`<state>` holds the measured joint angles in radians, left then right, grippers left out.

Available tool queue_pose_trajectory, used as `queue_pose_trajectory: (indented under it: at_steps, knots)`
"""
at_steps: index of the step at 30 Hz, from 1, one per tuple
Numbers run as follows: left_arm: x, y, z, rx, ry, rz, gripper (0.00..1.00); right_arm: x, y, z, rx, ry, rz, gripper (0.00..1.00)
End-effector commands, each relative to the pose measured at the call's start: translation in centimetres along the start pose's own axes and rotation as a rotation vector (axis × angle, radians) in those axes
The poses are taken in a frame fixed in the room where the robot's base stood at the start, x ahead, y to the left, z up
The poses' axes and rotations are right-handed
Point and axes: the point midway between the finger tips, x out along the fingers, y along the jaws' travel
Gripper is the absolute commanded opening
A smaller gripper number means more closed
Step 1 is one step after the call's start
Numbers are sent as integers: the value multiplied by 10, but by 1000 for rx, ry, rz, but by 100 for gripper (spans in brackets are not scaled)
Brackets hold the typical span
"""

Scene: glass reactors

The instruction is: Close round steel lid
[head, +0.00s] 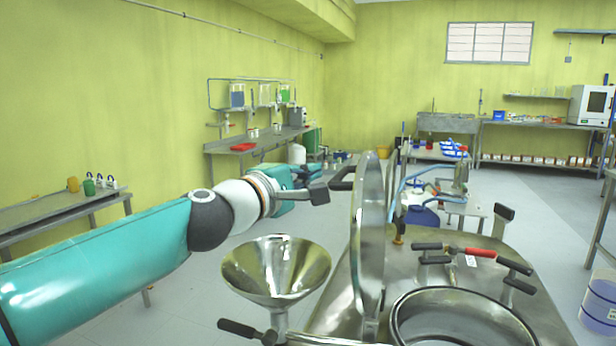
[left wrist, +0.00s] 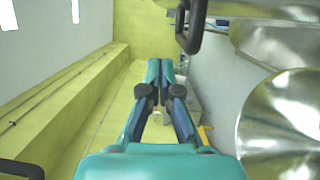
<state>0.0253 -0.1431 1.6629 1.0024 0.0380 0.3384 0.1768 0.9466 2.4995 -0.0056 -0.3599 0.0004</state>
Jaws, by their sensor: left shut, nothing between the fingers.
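The round steel lid (head: 369,240) stands open, nearly upright and edge-on, at the left side of the round steel opening (head: 455,318). A black loop handle (head: 343,179) sticks out from the lid's left side; a black loop handle also shows in the left wrist view (left wrist: 189,28). My left gripper (head: 318,184) is left of the lid, close to this handle, at about its height. Its fingers are together and empty, as the left wrist view (left wrist: 160,68) also shows. I cannot tell if it touches the handle. My right gripper is not in view.
A steel funnel (head: 276,268) stands left of the lid, below my left arm. Clamps with black and red handles (head: 472,251) sit on the steel top behind the opening. Blue tubing and glassware (head: 440,190) stand beyond. Open floor lies left of the reactor.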

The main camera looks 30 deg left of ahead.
Motion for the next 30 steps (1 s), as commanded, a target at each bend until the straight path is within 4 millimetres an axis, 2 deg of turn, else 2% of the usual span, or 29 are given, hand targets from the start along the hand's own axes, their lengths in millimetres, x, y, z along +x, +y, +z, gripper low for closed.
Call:
queue_pose_trajectory:
  at_steps: [3,9,12,16,30]
  knots:
    - [26,-1,-1,0,3,-3,0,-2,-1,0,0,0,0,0]
    - [65,0,-3,0,6,-2,0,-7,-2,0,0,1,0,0]
    - [67,3,15,0,2,-2,0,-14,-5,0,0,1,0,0]
    - [70,2,28,0,3,0,0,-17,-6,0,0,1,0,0]
    - [72,-1,39,0,6,-1,0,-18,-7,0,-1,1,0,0]
